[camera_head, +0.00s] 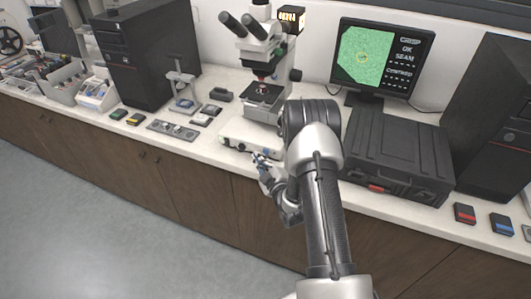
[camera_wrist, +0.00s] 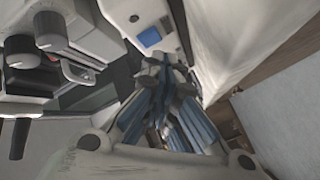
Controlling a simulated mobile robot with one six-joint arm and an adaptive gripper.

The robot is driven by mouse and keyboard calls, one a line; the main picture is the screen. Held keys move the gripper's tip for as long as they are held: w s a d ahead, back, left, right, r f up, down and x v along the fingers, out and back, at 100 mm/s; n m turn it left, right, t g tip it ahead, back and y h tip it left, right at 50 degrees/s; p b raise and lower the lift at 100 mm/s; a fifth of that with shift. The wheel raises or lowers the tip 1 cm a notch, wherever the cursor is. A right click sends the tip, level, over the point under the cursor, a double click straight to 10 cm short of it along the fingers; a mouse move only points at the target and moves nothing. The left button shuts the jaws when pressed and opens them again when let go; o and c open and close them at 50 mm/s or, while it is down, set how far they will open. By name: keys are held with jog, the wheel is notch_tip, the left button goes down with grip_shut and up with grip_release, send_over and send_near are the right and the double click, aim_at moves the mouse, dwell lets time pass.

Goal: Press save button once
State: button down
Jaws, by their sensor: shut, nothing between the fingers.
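A white control box (camera_head: 232,143) lies on the counter in front of the microscope. In the wrist view, a pale panel (camera_wrist: 128,28) with a small blue screen (camera_wrist: 150,37) and a few small dark controls shows just beyond the fingertips. I cannot read any label, so I cannot tell which control is the save button. My gripper (camera_head: 259,157) is at the front right end of the box, near the counter's front edge. Its fingers are shut and empty in the wrist view (camera_wrist: 166,68). I cannot tell whether the fingertips touch the box.
The microscope (camera_head: 262,50) stands behind the box. A monitor (camera_head: 378,58) showing a green picture and text stands at the back right. A black case (camera_head: 398,150) lies right of my arm. A metal plate (camera_head: 172,130) and small dark boxes lie on the left.

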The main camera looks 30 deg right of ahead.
jog(key=shift+w+d+b, duration=0.25)
jog(key=shift+d+b, duration=0.05)
jog(key=shift+w+d+b, duration=0.2)
jog(key=shift+d+b, duration=0.1)
dwell(0.9)
jog(key=shift+s+a, duration=0.5)
jog(key=shift+a, duration=0.1)
jog(key=s+a, duration=0.1)
jog(key=a, duration=0.1)
jog(key=s+a+b, duration=0.1)
jog(key=s+a, duration=0.1)
dwell(0.5)
dwell(0.7)
